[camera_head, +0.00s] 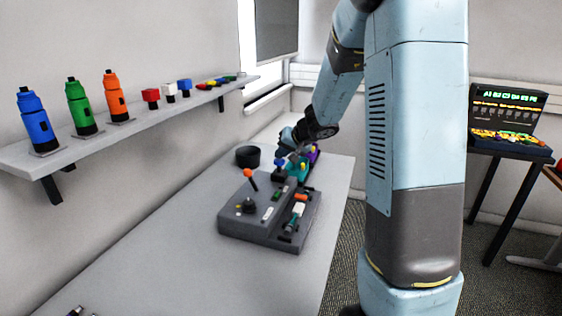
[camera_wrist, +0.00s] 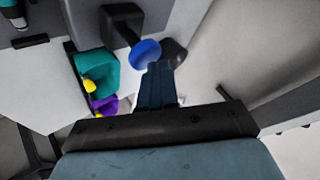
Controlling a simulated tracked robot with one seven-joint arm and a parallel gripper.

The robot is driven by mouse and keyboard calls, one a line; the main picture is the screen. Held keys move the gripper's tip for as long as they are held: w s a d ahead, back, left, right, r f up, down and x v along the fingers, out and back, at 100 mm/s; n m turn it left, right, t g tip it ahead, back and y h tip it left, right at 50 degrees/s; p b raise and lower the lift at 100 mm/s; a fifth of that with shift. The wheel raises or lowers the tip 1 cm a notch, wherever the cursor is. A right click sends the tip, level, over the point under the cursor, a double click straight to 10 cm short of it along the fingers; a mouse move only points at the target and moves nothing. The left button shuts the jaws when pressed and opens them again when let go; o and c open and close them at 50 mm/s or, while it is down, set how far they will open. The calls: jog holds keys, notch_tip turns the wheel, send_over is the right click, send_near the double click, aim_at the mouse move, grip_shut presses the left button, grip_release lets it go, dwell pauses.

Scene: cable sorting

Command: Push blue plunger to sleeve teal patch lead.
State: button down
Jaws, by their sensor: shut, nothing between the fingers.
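The blue plunger (camera_head: 278,164) stands at the far end of the grey console (camera_head: 232,222). In the wrist view its round blue cap (camera_wrist: 145,54) sits on a dark stem and base. My gripper (camera_wrist: 161,68) is shut and empty, with its fingertips at the cap's edge; I cannot tell whether they touch it. In the head view my gripper (camera_head: 282,152) is just above the plunger, partly hidden behind my arm. A small teal piece (camera_head: 291,223), perhaps the patch lead, lies in the console's right channel beside white and orange pieces.
A teal block (camera_wrist: 98,72) and a purple block (camera_wrist: 105,104) with yellow knobs stand beside the plunger. A black round container (camera_head: 248,156) is close by on the left. An orange-knobbed lever (camera_head: 249,175) rises from the console. The near table (camera_head: 235,280) is mostly clear.

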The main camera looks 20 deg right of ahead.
aim_at(282, 161)
jog(key=shift+f, duration=1)
dwell(1.0)
jog(key=shift+r, duration=1.75)
jog(key=shift+r, duration=0.1)
jog(key=shift+r, duration=2.95)
